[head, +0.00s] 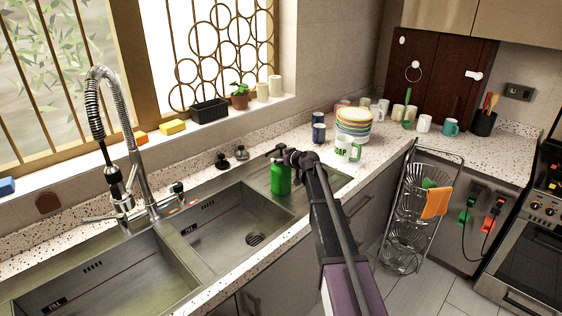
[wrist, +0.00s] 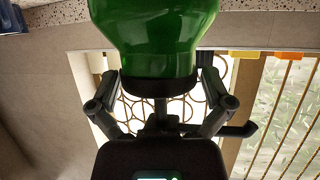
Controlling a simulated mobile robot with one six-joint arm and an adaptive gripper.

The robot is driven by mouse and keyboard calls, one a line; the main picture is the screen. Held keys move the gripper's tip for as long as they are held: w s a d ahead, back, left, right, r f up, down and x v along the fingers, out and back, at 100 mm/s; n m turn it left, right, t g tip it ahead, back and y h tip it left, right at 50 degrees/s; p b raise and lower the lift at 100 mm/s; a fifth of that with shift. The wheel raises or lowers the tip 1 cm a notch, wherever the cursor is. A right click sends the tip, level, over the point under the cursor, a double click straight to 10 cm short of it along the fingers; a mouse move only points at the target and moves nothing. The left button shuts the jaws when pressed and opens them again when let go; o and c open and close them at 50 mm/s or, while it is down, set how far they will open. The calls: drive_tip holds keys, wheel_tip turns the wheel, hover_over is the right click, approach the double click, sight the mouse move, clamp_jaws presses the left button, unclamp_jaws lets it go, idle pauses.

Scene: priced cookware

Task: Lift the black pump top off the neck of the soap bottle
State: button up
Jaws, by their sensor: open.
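The green soap bottle (head: 281,179) stands upright on the metal drainboard right of the sink basins. Its black pump top (head: 275,152) is on the neck, with the spout to the left in the head view. The wrist view is upside down: the green bottle (wrist: 155,35) is at the top, with the black pump top (wrist: 160,85) below it. My gripper (wrist: 161,92) is open, one finger on each side of the pump collar, with a gap visible on both sides. In the head view my gripper (head: 297,157) is beside the pump and partly hides it.
The sink basins (head: 230,225) and a tall spring faucet (head: 135,150) lie to the left. A green-lettered mug (head: 347,149), stacked bowls (head: 354,122) and a dark blue cup (head: 319,133) stand behind my gripper on the right. Black and grey knobs (head: 222,160) sit behind the basin.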

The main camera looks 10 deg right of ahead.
sight(281, 149)
drive_tip(key=c, duration=0.9)
drive_tip(key=shift+o, duration=0.2)
drive_tip(key=shift+r, duration=0.2)
wheel_tip(281, 149, up, 2)
drive_tip(key=shift+r+p, duration=0.1)
drive_tip(key=shift+p, duration=1.15)
drive_tip(key=shift+r+p, duration=0.8)
drive_tip(key=s+d, duration=0.3)
drive_tip(key=s, duration=0.4)
drive_tip(key=s+d, duration=0.3)
drive_tip(key=s, duration=0.4)
drive_tip(key=shift+s+d+r+p, duration=0.3)
drive_tip(key=shift+d+r+p, duration=0.1)
drive_tip(key=shift+r+p, duration=0.05)
